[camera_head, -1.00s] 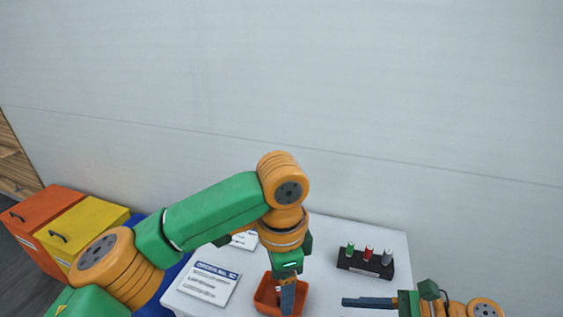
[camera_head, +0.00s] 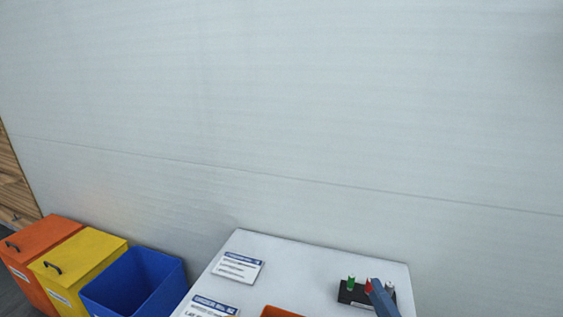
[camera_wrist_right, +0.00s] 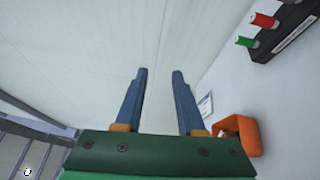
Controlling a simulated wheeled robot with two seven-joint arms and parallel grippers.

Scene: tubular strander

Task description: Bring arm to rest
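My right gripper (camera_wrist_right: 158,72) is open in the right wrist view, with its two blue fingers apart and nothing between them. In the head view only a blue finger of it (camera_head: 382,299) shows at the bottom right, in front of the black rack. My left gripper and left arm are out of the head view.
A white table (camera_head: 310,268) holds paper cards (camera_head: 238,266), an orange tray (camera_head: 281,312) and a black rack (camera_head: 352,295) with green, red and grey pieces. Orange (camera_head: 38,240), yellow (camera_head: 85,255) and open blue (camera_head: 135,285) bins stand at left. A wall is behind.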

